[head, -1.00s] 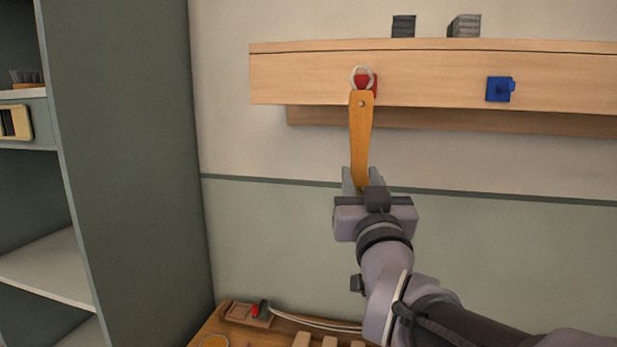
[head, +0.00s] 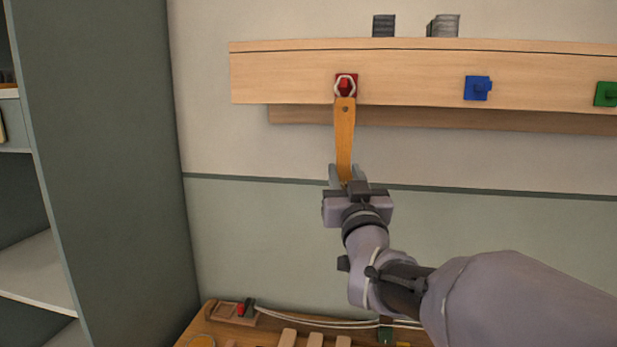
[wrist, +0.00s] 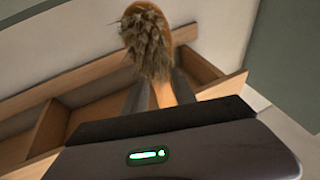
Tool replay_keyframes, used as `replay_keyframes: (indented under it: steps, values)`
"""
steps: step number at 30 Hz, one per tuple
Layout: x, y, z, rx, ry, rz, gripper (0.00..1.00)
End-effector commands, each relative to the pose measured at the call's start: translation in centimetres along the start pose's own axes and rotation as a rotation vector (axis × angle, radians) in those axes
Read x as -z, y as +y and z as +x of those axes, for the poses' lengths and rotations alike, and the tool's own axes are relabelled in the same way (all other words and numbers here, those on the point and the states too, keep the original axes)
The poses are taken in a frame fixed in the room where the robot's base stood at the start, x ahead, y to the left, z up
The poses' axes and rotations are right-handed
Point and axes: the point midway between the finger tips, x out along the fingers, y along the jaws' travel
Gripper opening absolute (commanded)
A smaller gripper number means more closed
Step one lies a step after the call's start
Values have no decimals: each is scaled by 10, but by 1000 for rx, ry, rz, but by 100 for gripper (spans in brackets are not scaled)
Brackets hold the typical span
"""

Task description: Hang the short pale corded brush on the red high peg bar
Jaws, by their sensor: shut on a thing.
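The brush (head: 344,135) has an orange-tan wooden handle, upright in the head view, with a pale cord loop at its top. The loop rings the red peg (head: 346,86) in the picture; whether it is around the peg or only in front of it, I cannot tell. My gripper (head: 345,177) is shut on the lower part of the brush, below the peg bar. In the wrist view the brush's brownish bristle tuft (wrist: 148,42) shows beyond the fingers.
The wooden peg board (head: 290,75) also carries a blue peg (head: 478,88) and a green peg (head: 606,94) to the right. A grey-green shelf unit (head: 95,150) stands at left. A workbench (head: 215,320) with small items lies below.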

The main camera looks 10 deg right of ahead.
Motion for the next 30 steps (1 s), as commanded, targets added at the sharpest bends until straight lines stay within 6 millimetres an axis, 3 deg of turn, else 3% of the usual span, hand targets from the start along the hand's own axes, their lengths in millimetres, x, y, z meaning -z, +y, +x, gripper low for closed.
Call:
replay_keyframes:
  steps: [13,14,18,30]
  values:
    - [1,0,0,0,0,0,0]
    - [1,0,0,0,0,0,35]
    - [1,0,0,0,0,0,58]
    - [0,0,0,0,0,0,58]
